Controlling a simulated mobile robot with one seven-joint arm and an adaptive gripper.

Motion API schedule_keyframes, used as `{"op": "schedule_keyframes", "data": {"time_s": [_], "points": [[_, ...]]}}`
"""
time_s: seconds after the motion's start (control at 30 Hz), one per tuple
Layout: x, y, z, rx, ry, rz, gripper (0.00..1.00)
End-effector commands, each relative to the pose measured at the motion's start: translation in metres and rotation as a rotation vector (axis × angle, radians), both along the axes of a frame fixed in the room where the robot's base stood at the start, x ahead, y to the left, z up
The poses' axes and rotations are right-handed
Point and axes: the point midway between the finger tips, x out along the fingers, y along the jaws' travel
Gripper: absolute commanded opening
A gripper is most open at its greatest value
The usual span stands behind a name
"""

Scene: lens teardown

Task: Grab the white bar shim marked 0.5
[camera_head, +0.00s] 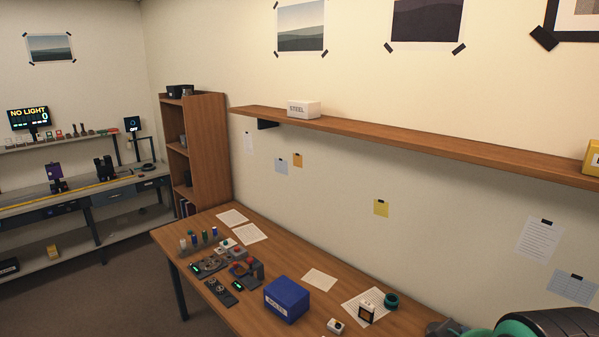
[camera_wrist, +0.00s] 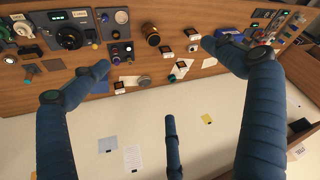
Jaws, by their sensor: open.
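I cannot pick out the white bar shim marked 0.5 in either view; the small parts on the table are too small to read. My gripper (camera_wrist: 156,57) shows in the wrist view with its blue segmented fingers spread wide and nothing between them. It is apart from the wooden table (camera_wrist: 170,84), whose top carries many small parts. In the head view, a small white block (camera_head: 335,325) sits at the front edge of the table (camera_head: 395,327), right of a blue box (camera_head: 287,299). I cannot tell what is written on it.
A dark-framed stand (camera_head: 367,313) and a dark green ring (camera_head: 391,300) are on the right part of the table. Several small devices (camera_head: 208,266) crowd its left part. A wall shelf (camera_head: 400,140) with a white STEEL box (camera_head: 304,110) runs above the table.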

Motion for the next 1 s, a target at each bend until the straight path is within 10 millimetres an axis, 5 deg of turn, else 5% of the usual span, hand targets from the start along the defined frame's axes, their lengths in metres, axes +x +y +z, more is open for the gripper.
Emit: {"op": "schedule_keyframes", "data": {"time_s": [0.17, 0.43, 1.0], "points": [[0.000, 0.000, 0.001, 0.000, 0.000, 0.000, 1.00], [0.000, 0.000, 0.001, 0.000, 0.000, -0.001, 0.49], [0.019, -0.007, 0.008, -0.023, 0.019, 0.023, 0.49]]}}
